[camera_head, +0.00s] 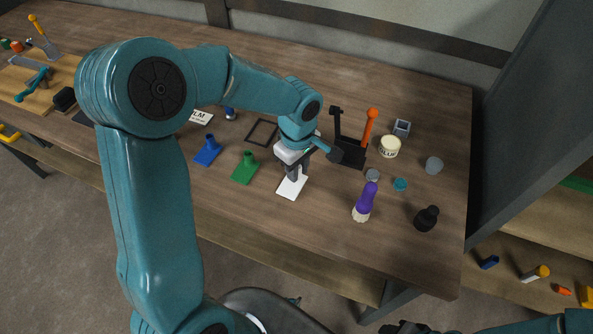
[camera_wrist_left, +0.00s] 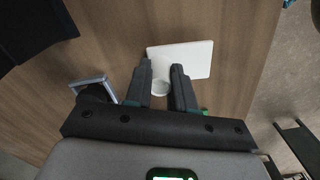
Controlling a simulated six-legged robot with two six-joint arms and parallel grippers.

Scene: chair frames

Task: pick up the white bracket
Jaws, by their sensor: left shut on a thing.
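The white bracket (camera_head: 291,188) has a flat plate lying on the wooden table in front of the green bracket's right side. Its plate shows in the left wrist view (camera_wrist_left: 190,58), with a short round white post between the fingers. My left gripper (camera_head: 293,172) points down over it, shut on that post, and hides part of it in the head view. The plate looks still down on the tabletop. Of my right arm, a dark end part (camera_head: 405,327) shows at the bottom edge; its jaws cannot be made out.
A green bracket (camera_head: 245,170) and a blue bracket (camera_head: 208,153) stand to the left. A black holder with an orange-handled tool (camera_head: 371,122), a white jar (camera_head: 389,147) and a purple bottle (camera_head: 366,199) are to the right. The table front is clear.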

